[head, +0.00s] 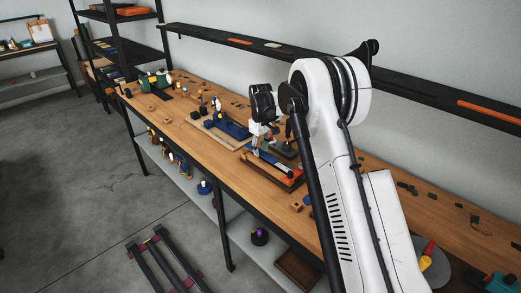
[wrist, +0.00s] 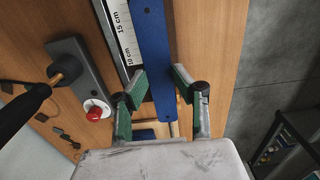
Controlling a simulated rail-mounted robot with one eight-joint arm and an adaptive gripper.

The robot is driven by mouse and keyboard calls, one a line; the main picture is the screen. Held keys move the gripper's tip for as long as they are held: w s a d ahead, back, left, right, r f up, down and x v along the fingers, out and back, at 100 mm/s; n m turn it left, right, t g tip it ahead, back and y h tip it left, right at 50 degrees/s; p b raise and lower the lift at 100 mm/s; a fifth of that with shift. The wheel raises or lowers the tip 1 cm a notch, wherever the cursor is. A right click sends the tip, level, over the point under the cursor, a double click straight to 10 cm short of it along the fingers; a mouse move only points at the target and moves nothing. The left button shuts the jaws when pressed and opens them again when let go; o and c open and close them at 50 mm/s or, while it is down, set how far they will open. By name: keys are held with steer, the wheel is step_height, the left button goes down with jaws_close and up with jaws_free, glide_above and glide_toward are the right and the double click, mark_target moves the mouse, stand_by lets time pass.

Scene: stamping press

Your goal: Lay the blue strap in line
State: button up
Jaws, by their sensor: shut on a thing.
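The blue strap (wrist: 154,45) is a long flat bar in the wrist view, running from the top edge down between my fingers. My gripper (wrist: 159,77) has green-padded fingers, one on each side of the strap, and is shut on it. A white ruler (wrist: 120,30) with centimetre marks lies along the strap's left side, nearly parallel to it. In the head view my gripper (head: 262,142) is low over the workbench, by an orange-edged fixture (head: 284,181); the strap is too small there to make out surely.
A grey plate (wrist: 82,62) with a dark rod and a red knob (wrist: 96,110) stand left of the strap in the wrist view. The wooden bench (head: 178,121) carries a blue tool (head: 232,128) and loose parts. A black wall shelf (head: 225,39) runs behind.

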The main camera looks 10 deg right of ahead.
steer(key=shift+f+b, duration=0.6)
steer(key=shift+f, duration=0.35)
steer(key=shift+b, duration=0.6)
steer(key=shift+f+b, duration=1.05)
steer(key=shift+f, duration=0.1)
stand_by(0.3)
steer(key=o, duration=1)
steer(key=shift+c, duration=0.6)
